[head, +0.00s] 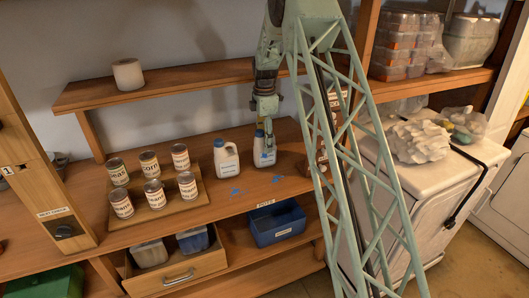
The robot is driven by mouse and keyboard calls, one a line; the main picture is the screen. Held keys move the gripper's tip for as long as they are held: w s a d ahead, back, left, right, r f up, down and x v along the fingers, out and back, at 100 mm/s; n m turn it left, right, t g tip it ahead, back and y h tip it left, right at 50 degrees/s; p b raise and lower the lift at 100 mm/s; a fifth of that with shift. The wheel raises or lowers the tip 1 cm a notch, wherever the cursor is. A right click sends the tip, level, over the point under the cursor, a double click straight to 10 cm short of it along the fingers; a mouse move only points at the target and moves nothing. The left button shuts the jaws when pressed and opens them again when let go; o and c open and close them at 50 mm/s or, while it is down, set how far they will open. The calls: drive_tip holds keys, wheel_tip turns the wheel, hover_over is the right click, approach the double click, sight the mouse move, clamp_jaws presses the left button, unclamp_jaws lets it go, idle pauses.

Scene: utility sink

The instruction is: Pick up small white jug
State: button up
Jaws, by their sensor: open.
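A small white jug (264,154) with a blue label stands upright on the wooden counter, directly below my gripper. My gripper (266,124) points down, with its fingers at the top of this jug. The fingers are open, but whether they touch the jug is too small to tell. Another white jug (226,160) with a handle stands just to its left.
Several labelled cans (150,163) stand on a wooden board left of the jugs. Blue scraps (278,179) lie on the counter in front. A blue bin (277,223) sits below. A shelf with a white roll (128,74) runs behind. An open drawer (177,270) juts out lower left.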

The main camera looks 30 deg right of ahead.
drive_tip(key=shift+f, duration=2.15)
drive_tip(key=c, duration=1.4)
